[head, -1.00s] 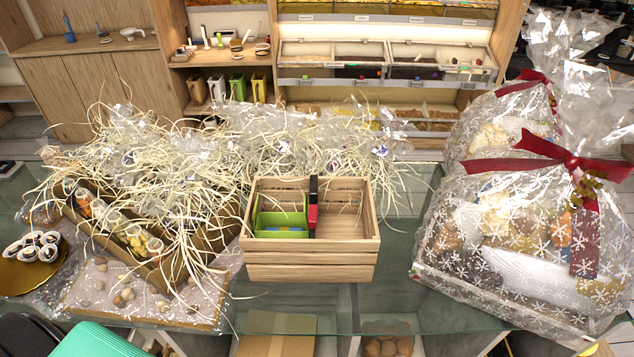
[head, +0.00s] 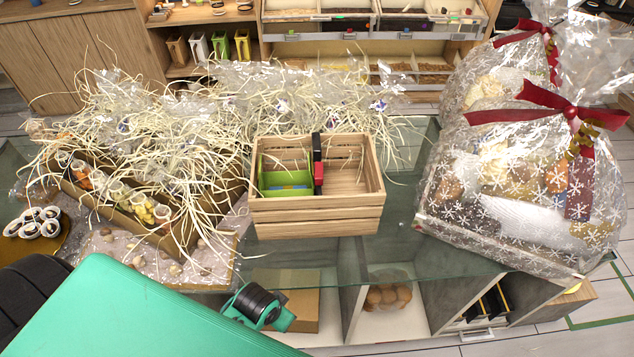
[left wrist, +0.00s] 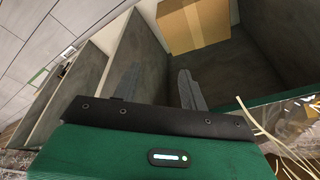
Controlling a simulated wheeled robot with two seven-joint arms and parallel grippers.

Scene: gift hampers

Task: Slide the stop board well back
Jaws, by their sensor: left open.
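A slatted wooden crate (head: 315,221) stands on the glass counter. Inside it, a narrow black upright piece with a red part (head: 318,165) stands near the middle, its face seen nearly edge-on; I cannot tell for sure if this is the stop board. A green bin (head: 286,181) is left of it; the crate's right part looks empty. My left arm reaches in at the bottom left of the head view, in front of the counter, its gripper not clearly seen there. In the left wrist view my left gripper (left wrist: 160,88) is open and empty, apart from the crate.
Shredded straw and clear wrap (head: 150,130) cover the counter's left side, around an open box of jars. Wrapped hampers with red bows (head: 520,190) stand at right. A cardboard box (left wrist: 193,25) sits on a shelf below the glass. Bare glass (head: 400,190) lies between crate and hampers.

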